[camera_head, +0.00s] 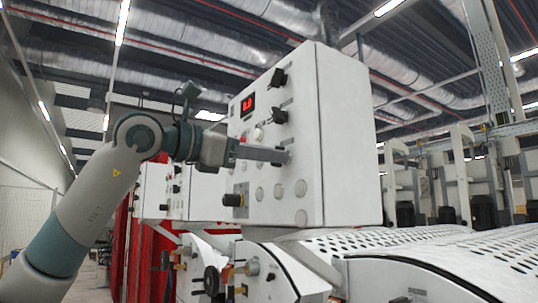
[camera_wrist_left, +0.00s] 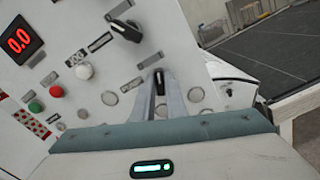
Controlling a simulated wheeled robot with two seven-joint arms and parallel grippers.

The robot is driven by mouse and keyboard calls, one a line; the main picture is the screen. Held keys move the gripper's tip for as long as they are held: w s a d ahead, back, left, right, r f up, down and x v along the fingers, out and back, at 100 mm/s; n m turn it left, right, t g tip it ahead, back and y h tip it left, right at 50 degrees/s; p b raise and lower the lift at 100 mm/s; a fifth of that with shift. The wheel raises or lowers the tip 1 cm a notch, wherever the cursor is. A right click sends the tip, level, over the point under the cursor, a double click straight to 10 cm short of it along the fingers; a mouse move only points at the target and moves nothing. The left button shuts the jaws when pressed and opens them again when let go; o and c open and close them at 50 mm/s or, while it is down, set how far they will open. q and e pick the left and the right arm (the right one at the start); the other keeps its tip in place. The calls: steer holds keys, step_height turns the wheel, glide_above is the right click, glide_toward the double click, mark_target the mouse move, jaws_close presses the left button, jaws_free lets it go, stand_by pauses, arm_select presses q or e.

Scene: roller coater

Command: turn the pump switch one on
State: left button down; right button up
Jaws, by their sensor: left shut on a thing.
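The white control box (camera_head: 350,140) has black rotary switches on its front panel. My left gripper (camera_head: 284,156) reaches the panel from the left. In the left wrist view its two fingers (camera_wrist_left: 161,88) are shut on a black rotary switch (camera_wrist_left: 159,78), with one finger on each side of it. In the head view the fingers hide that switch. Another black switch (camera_wrist_left: 124,30) is up and to the left in the wrist view. Two black switches, an upper one (camera_head: 278,77) and a lower one (camera_head: 279,115), show above the gripper. My right gripper is not in view.
A red display (camera_wrist_left: 19,41) reads 0.0. White (camera_wrist_left: 84,71), red (camera_wrist_left: 57,91) and green (camera_wrist_left: 35,106) buttons are near it. A black knob (camera_head: 233,200) sticks out at the lower left of the box. Perforated white machine covers (camera_head: 430,250) lie below and right.

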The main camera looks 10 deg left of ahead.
arm_select(q)
steer(key=shift+m, duration=0.9)
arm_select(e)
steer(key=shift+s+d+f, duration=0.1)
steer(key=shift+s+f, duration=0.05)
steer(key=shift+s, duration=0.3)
arm_select(q)
steer(key=c, duration=1.8)
jaws_free()
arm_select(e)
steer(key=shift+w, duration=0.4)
